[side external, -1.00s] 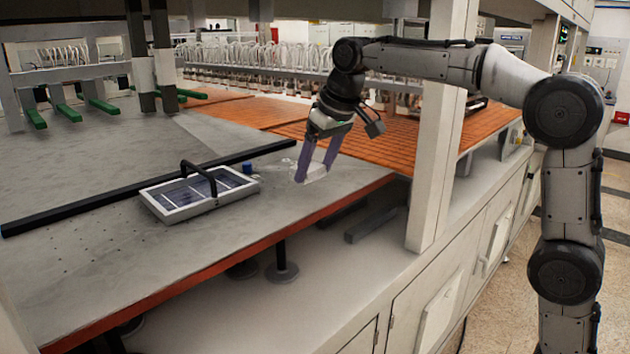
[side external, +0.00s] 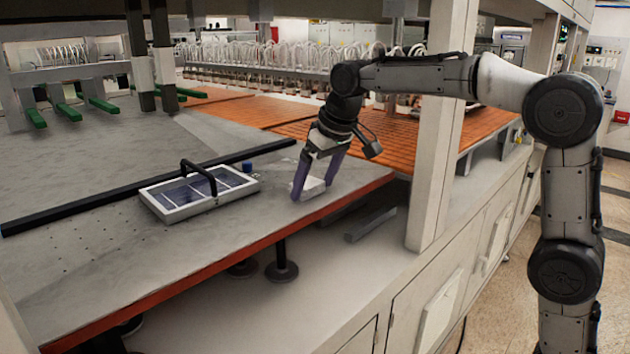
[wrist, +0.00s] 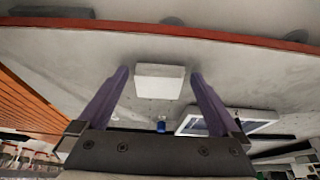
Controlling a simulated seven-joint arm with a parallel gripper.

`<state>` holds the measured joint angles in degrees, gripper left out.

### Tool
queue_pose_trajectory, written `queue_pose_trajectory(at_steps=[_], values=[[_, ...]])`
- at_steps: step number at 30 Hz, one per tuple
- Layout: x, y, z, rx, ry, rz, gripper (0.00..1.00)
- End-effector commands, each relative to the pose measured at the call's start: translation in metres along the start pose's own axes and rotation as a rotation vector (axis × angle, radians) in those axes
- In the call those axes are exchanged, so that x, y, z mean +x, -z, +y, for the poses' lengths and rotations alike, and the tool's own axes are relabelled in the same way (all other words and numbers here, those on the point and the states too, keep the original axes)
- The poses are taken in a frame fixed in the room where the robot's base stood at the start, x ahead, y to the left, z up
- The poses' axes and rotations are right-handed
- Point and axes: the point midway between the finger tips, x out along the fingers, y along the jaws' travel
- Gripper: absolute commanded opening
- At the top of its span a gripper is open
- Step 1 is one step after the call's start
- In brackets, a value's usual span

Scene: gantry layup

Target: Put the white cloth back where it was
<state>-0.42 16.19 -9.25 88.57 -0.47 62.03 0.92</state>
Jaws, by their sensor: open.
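The white cloth (side external: 312,187), a flat folded-looking white block, is at the right end of the grey table, close to its orange-red front edge. It also shows in the wrist view (wrist: 160,82). My gripper (side external: 314,186) points down over it with its two purple fingers on either side. In the wrist view, my gripper (wrist: 160,74) is open, with a narrow gap between each finger and the cloth. In the side view the near finger hides part of the cloth. I cannot tell exactly whether its underside touches the table.
A white-framed tray (side external: 183,211) with blue panels and a black handle lies left of the cloth. A small blue object (wrist: 161,126) is beyond the cloth. A long black bar (side external: 110,195) crosses the table behind. The table's front left is clear.

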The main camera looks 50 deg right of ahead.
Motion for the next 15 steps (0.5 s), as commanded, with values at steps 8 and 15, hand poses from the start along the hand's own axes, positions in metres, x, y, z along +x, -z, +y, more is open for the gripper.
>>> queue_pose_trajectory(at_steps=[8,15], values=[[-0.021,0.002,0.000,0.000,0.000,0.006,1.00],[-0.070,0.002,0.000,0.000,0.000,0.006,1.00]])
